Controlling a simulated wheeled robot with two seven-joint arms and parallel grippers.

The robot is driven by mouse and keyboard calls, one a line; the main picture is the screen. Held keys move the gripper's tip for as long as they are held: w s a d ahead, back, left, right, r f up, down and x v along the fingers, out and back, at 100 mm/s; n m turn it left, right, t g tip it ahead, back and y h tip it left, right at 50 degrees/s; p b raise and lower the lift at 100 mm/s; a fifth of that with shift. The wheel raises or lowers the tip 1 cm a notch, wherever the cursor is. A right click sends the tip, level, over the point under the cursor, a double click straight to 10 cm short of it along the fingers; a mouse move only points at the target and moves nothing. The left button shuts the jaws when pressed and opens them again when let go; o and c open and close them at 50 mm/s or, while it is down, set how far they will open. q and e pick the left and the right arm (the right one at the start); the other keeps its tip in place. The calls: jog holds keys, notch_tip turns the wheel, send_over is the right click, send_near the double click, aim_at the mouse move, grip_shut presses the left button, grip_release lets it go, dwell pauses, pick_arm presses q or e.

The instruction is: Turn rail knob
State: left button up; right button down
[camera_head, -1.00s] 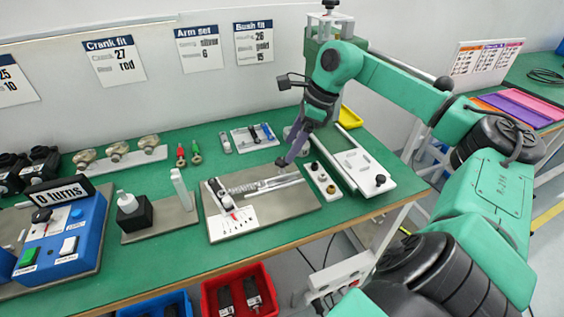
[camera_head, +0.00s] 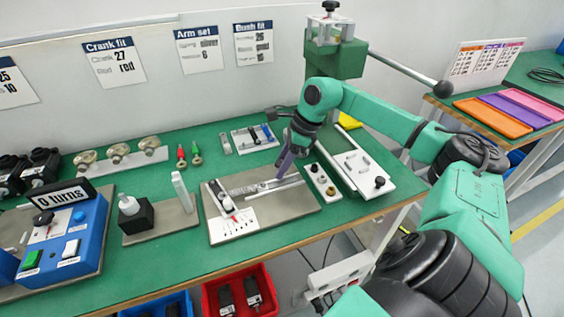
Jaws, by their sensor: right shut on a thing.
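A silver rail (camera_head: 262,186) with ruled markings lies on a grey metal plate (camera_head: 300,204) on the green bench. At its left end is a white block with a scale (camera_head: 232,224), a black knob and a small red pointer. My right gripper (camera_head: 282,168) reaches down to the rail's far right part. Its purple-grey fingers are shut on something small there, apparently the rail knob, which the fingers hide. My left gripper is out of view.
A blue box (camera_head: 62,240) with a display reading "0 turns" stands at the left. A white strip with knobs (camera_head: 322,184) and a white tray (camera_head: 354,166) lie right of the plate. A green press (camera_head: 336,58) stands behind.

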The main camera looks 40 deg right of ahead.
jog(key=shift+c, duration=1.9)
grip_release()
jog(key=p+v, duration=0.1)
jog(key=v, duration=1.3)
jog(key=shift+d+r, duration=0.15)
jog(key=shift+r, duration=0.1)
